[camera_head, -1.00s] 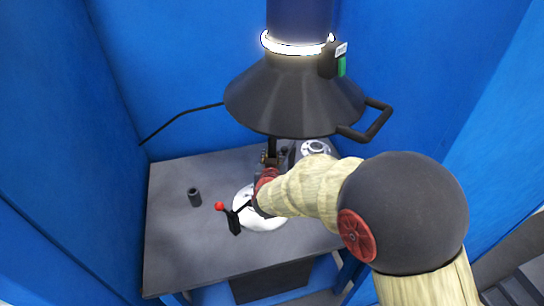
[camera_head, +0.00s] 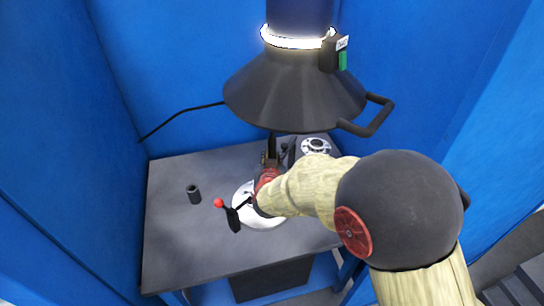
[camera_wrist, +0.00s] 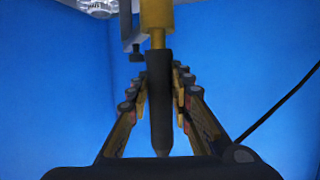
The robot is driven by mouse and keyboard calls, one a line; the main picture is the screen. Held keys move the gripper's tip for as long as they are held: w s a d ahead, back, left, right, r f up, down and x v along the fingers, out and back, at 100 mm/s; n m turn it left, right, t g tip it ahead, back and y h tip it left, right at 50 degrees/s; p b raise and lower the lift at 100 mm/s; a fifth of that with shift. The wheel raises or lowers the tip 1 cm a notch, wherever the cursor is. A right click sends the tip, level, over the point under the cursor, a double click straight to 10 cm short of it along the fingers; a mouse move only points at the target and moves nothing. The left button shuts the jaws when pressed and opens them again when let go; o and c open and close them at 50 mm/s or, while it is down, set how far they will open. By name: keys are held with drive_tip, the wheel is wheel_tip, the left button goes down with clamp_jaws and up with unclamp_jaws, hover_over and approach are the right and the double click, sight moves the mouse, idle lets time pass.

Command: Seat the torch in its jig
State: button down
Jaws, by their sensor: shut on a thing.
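My gripper (camera_head: 269,163) is over the back part of the grey table, partly hidden by my arm. In the wrist view my gripper's fingers (camera_wrist: 157,88) are shut on the torch (camera_wrist: 159,100), a dark rod with a tapered tip and brass-coloured parts above it. The torch shows in the head view as a narrow dark upright piece (camera_head: 272,146). A white round plate (camera_head: 266,220) lies under my arm.
A dark conical hood (camera_head: 295,92) with a side handle hangs above the table. A flanged round part (camera_head: 315,147) sits at the back right. A small black cylinder (camera_head: 194,194) stands at left. Blue walls enclose the table (camera_head: 190,245), whose front left is clear.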

drive_tip(key=shift+f+b, duration=0.65)
drive_tip(key=shift+f, duration=0.25)
drive_tip(key=c, duration=1.5)
unclamp_jaws()
drive_tip(key=shift+f, duration=0.1)
drive_tip(key=shift+c, duration=0.2)
drive_tip(key=shift+s, duration=0.1)
drive_tip(key=v, duration=1.2)
